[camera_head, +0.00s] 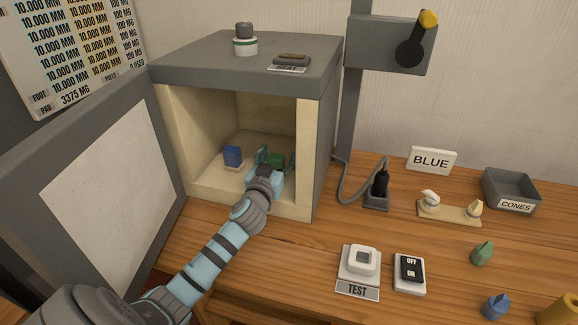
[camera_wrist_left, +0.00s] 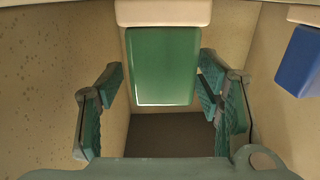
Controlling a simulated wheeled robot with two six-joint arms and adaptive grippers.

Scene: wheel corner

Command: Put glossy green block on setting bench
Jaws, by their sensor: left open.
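The glossy green block (camera_head: 277,160) is inside the open kiln-like box, partly hidden behind my left gripper (camera_head: 273,167). In the left wrist view the green block (camera_wrist_left: 164,66) stands between my left gripper's two teal-padded fingers. The fingers are open, with a gap on each side of the block. A pale piece (camera_wrist_left: 164,12) adjoins the block's upper end in that view. No surface is labelled as a setting bench; the wooden bench top (camera_head: 400,235) lies outside the box at right. My right gripper is not in view.
A blue block (camera_head: 232,156) is left of the green one in the box (camera_head: 312,130). The box door (camera_head: 100,180) hangs open at left. The bench holds a TEST switch (camera_head: 360,262), an OFF/ON switch (camera_head: 410,270), a CONES tray (camera_head: 511,190) and small cones.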

